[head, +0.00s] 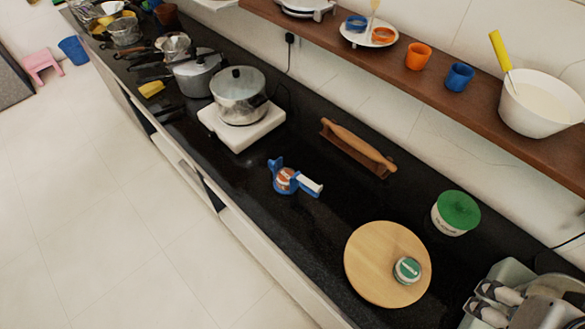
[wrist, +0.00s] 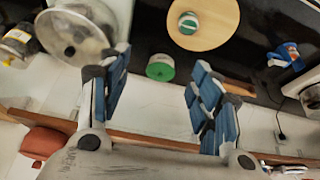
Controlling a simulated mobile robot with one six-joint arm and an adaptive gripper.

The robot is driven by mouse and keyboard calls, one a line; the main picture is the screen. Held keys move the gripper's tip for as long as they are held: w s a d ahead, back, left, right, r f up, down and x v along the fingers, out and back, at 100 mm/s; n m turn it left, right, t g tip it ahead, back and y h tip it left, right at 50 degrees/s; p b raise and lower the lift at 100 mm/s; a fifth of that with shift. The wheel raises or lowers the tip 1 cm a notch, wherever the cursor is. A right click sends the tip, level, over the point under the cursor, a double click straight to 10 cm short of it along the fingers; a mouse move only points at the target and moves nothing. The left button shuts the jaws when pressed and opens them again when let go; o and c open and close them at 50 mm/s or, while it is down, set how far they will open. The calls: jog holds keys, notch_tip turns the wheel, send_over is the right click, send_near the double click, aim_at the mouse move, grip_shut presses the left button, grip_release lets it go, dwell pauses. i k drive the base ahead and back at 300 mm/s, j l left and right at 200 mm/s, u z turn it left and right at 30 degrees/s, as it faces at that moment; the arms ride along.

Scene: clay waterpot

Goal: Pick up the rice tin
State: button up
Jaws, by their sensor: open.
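A white tin with a green lid (head: 459,211) stands upright on the black counter at the right; its side lettering is too small to read. In the wrist view this tin (wrist: 160,70) shows beyond and between my fingers. A smaller tin with a green and white top (head: 407,269) sits on a round wooden board (head: 375,255); it also shows in the wrist view (wrist: 188,22). I cannot tell from lettering which is the rice tin. My gripper (head: 480,301) is at the lower right; its blue-padded fingers (wrist: 158,62) are open and empty, apart from both tins.
A blue holder with a white handle (head: 284,179), a wooden rolling pin (head: 357,145) and a steel pot (head: 239,94) on a white stove are farther left. The wooden shelf (head: 400,67) holds cups and a white bowl (head: 541,105). Bare counter surrounds the board's left side.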

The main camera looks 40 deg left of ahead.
aim_at(283, 177)
jog(key=u, duration=1.7)
jog(key=i+j+z, duration=0.3)
jog(key=i+j, duration=0.15)
jog(key=j, duration=0.15)
jog(key=i+j+z, duration=0.1)
jog(key=j, duration=0.25)
jog(key=i+j+z, duration=0.3)
jog(key=j, duration=0.4)
jog(key=i, duration=0.1)
